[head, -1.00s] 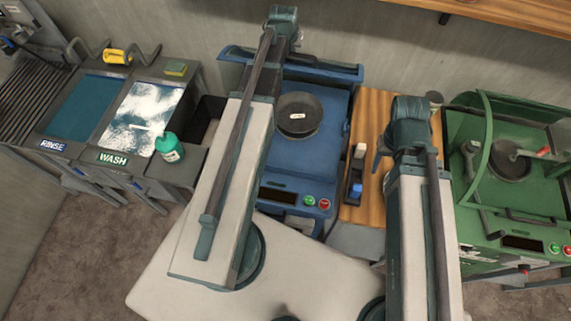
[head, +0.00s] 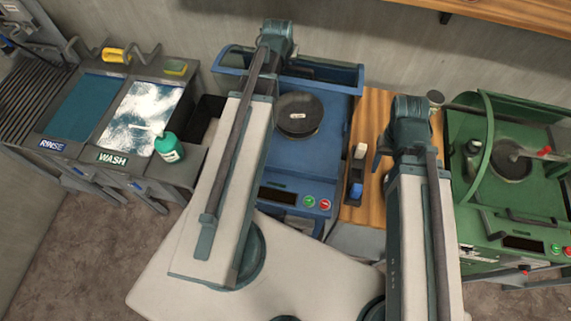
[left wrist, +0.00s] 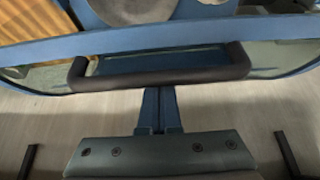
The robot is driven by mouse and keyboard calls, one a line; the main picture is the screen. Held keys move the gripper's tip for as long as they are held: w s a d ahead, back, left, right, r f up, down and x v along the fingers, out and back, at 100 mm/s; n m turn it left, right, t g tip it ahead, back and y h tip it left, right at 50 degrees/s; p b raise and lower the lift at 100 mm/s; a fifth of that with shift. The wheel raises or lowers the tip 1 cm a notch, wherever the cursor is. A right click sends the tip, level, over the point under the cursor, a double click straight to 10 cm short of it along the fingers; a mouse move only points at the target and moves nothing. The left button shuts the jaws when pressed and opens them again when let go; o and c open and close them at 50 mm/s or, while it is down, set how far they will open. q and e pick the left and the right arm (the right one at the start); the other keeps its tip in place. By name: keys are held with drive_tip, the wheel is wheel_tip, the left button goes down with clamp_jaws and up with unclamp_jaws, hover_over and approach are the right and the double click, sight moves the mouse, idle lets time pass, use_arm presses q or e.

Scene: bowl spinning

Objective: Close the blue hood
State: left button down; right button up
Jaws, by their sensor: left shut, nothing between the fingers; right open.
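The blue hood (head: 325,75) stands raised, tilted at the back of the blue machine (head: 310,165). In the left wrist view the hood's curved blue rim (left wrist: 200,38) and its dark handle (left wrist: 160,78) cross the picture. My left gripper (left wrist: 159,92) is shut and empty, its fingertips right at the handle; whether they touch it I cannot tell. In the head view its fingers are hidden by my left arm. My right gripper (head: 379,162) is open and empty above the wooden counter, away from the hood, its fingers partly hidden.
A dark round dish (head: 298,115) sits on the blue machine, behind green and red buttons. A green machine (head: 510,195) with a raised curved guard stands right. The wooden counter (head: 372,115) lies between the machines. Wash and rinse basins and a green bottle (head: 169,148) are left.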

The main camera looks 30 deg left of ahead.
use_arm(q)
drive_tip(key=shift+s+d+r, duration=0.1)
drive_tip(key=shift+s+d, duration=0.1)
drive_tip(key=shift+s, duration=0.4)
drive_tip(key=s, duration=0.2)
drive_tip(key=s+d, duration=0.1)
drive_tip(key=s, duration=0.1)
drive_tip(key=shift+s+d, duration=0.1)
drive_tip(key=shift+d, duration=0.05)
use_arm(e)
drive_tip(key=shift+r, duration=0.1)
